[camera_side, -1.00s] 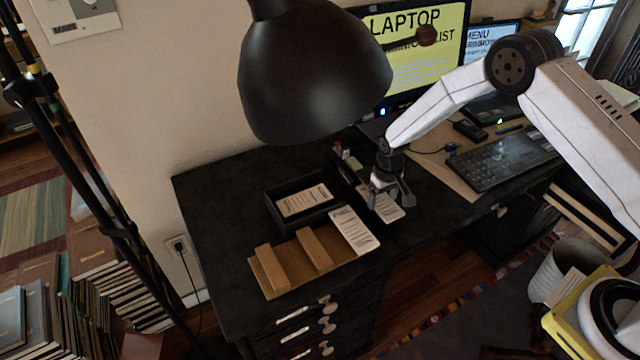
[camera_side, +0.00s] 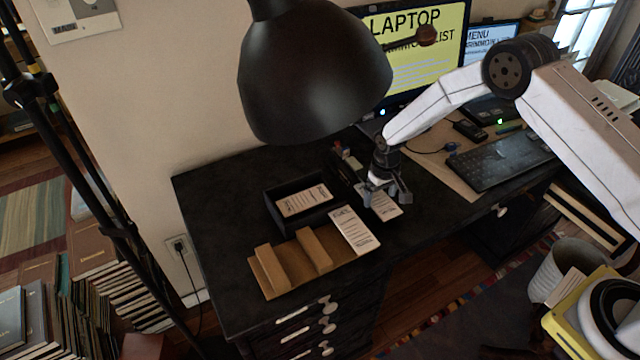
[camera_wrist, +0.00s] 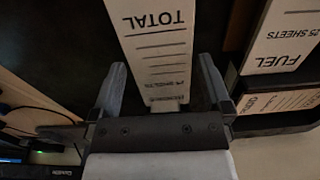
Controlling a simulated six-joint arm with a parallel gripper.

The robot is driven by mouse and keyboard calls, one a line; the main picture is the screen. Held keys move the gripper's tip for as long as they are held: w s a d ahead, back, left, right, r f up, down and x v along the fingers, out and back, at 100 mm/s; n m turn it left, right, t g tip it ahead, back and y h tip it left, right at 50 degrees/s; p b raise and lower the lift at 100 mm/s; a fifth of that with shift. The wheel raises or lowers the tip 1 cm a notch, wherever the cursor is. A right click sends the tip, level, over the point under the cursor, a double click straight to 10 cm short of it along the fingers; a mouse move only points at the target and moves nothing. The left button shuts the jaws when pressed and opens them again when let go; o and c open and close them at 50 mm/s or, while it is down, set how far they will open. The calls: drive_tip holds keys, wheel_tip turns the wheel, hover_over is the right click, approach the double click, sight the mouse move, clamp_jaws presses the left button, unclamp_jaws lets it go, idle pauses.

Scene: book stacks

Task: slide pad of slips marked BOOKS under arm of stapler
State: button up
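My gripper (camera_side: 386,196) is open, its fingers apart over a white pad of slips (camera_side: 385,208) on the black desk. In the wrist view this pad (camera_wrist: 153,45) lies between the two fingers (camera_wrist: 161,75) and reads TOTAL. A second white pad (camera_side: 354,231) lies to its left; in the wrist view it reads FUEL (camera_wrist: 287,38). I cannot make out the word BOOKS on any pad, nor clearly pick out a stapler.
A brown wooden stand (camera_side: 290,283) with two raised bars is at the desk's front left. A black lamp shade (camera_side: 312,75) hangs over the desk. A keyboard (camera_side: 500,160) lies to the right. The desk's left end is bare.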

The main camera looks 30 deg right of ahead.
drive_tip(key=shift+r, duration=0.15)
drive_tip(key=shift+r, duration=3.8)
drive_tip(key=s+d+r+t, duration=0.1)
drive_tip(key=s+r, duration=0.5)
drive_tip(key=s, duration=0.5)
drive_tip(key=s+d+r+t, duration=0.1)
drive_tip(key=s+r, duration=0.6)
drive_tip(key=s, duration=0.5)
drive_tip(key=shift+s+r+t, duration=0.3)
